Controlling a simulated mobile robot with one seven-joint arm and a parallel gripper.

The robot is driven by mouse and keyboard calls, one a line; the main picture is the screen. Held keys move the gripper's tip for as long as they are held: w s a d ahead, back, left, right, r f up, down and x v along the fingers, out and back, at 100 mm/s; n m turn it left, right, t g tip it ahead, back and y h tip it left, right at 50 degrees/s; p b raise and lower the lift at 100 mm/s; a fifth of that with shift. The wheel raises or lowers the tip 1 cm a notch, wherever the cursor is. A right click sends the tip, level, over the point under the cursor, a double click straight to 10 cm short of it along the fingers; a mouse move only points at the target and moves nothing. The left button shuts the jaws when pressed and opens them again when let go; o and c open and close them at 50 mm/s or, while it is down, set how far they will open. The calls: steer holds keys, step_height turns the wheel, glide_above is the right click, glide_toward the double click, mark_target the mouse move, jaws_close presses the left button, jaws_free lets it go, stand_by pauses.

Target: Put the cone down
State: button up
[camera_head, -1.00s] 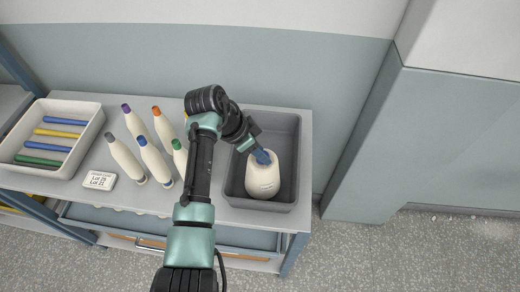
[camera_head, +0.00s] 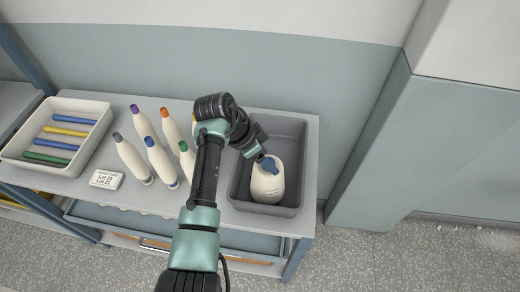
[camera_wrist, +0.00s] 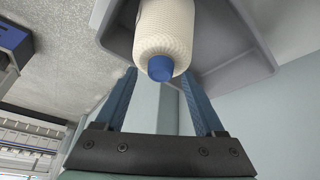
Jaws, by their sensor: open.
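A cream yarn cone (camera_head: 267,184) with a blue tip is in the grey bin (camera_head: 306,170) at the right end of the table. In the wrist view the cone (camera_wrist: 165,25) points its blue tip (camera_wrist: 160,68) toward my gripper (camera_wrist: 158,82). My gripper is open, its two blue fingers spread on either side of the tip, with a gap showing on both sides. In the head view my gripper (camera_head: 267,163) is over the top of the cone and partly hides it. I cannot tell whether the cone stands fully upright.
Left of the bin stand several yarn bobbins (camera_head: 133,160) with coloured tips, partly behind my arm. A small label card (camera_head: 106,179) lies in front of them. A white tray (camera_head: 88,147) with coloured rods is at the far left. The bin has bare floor around the cone.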

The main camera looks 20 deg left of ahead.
steer(key=b+v, duration=0.3)
steer(key=v, duration=0.9)
steer(key=shift+b, duration=0.3)
steer(key=w+d+r+n+t+y, duration=0.15)
steer(key=w+d+r+t, duration=0.35)
steer(key=r, duration=0.5)
steer(key=w+d+r+n+t+y, duration=0.1)
steer(key=w+d+r+n+t, duration=0.1)
steer(key=w+d+r+t, duration=0.6)
steer(key=s+d+r+n+t, duration=0.1)
steer(key=s+d+r+t, duration=0.1)
steer(key=s+r, duration=0.5)
steer(key=s+d+r+n+t, duration=0.2)
steer(key=s+r+t, duration=0.3)
steer(key=r, duration=0.6)
steer(key=s+d+r+n+t+y, duration=0.1)
steer(key=s+d+r+t, duration=0.2)
steer(key=s+r, duration=0.6)
steer(key=shift+s+d+r+t, duration=0.25)
steer(key=shift+r+t, duration=0.15)
steer(key=shift+r, duration=0.2)
steer(key=shift+a+n, duration=0.1)
steer(key=shift+n, duration=0.15)
